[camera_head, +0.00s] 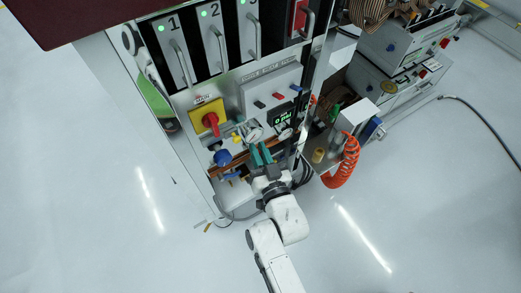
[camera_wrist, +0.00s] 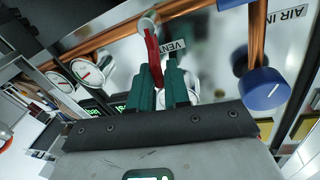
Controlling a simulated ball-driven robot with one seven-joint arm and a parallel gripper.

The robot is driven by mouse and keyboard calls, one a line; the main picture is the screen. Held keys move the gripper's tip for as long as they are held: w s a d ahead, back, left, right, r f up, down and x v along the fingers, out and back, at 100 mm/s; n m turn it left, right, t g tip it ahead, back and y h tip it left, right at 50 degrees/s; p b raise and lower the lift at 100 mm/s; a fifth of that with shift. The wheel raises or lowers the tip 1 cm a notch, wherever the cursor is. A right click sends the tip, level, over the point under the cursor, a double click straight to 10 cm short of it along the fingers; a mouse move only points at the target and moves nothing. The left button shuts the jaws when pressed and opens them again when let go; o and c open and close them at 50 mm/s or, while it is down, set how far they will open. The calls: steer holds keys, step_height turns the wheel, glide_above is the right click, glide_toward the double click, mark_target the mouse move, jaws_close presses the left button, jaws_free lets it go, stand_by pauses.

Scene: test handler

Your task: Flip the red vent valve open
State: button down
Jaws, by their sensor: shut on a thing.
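The red vent valve lever (camera_wrist: 152,48) shows in the wrist view, running from a round metal pivot (camera_wrist: 148,24) on the copper pipe down between my gripper's fingers. A label reading VENT (camera_wrist: 175,48) is beside it. My gripper (camera_wrist: 162,78) has two green fingers, shut on the lower end of the lever. In the head view my gripper (camera_head: 260,155) is at the lower front of the test cabinet, and the lever cannot be made out there.
A blue knob (camera_wrist: 264,90) under an AIR IN label (camera_wrist: 288,14) is close on the right. Copper pipe (camera_wrist: 200,20) runs behind. Gauges (camera_wrist: 88,72) are on the left. A red rotary switch (camera_head: 210,120) is above; an orange coiled hose (camera_head: 345,165) hangs right.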

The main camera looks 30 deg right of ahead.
steer(key=shift+a+n, duration=0.55)
steer(key=shift+n, duration=0.75)
steer(key=c, duration=1.3)
jaws_free()
steer(key=p+v, duration=0.1)
steer(key=v, duration=0.9)
steer(key=shift+s+f+p, duration=0.2)
steer(key=shift+s+p, duration=0.2)
